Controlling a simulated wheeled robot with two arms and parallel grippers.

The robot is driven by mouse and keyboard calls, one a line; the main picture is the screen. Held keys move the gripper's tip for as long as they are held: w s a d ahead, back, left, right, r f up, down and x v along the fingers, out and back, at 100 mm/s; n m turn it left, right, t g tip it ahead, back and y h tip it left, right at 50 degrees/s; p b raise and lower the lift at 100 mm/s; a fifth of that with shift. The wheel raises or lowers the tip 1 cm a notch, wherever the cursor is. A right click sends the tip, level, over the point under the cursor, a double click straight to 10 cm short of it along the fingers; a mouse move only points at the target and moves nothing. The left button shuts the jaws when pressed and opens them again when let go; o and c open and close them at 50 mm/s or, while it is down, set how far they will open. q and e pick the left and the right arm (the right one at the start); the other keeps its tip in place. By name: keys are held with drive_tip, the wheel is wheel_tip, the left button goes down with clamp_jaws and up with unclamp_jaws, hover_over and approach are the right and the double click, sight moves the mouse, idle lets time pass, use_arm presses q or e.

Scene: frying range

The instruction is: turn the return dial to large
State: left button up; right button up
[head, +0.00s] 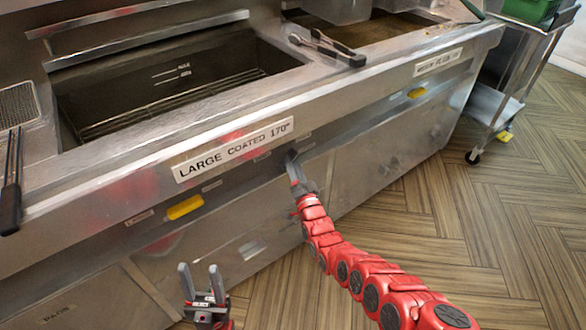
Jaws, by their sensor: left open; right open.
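The frying range's steel front (360,135) runs across the head view. A label reading "LARGE COATED 170°" (233,149) is on its upper front edge. My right gripper (292,160) reaches the front panel just below and right of that label. I cannot make out the return dial; the gripper may be covering it. I cannot tell whether the fingers touch anything. My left gripper (200,268) is open and empty, fingers pointing up, low in front of the range and away from the panel.
Yellow parts (185,207) and (417,92) sit on the front panel. An open fryer well (180,85) with a wire rack is behind the edge. Tongs (328,46) lie on the top. A wheeled steel cart (505,85) stands at right.

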drive_tip(key=shift+w+r, duration=0.1)
drive_tip(key=shift+w, duration=0.05)
clamp_jaws()
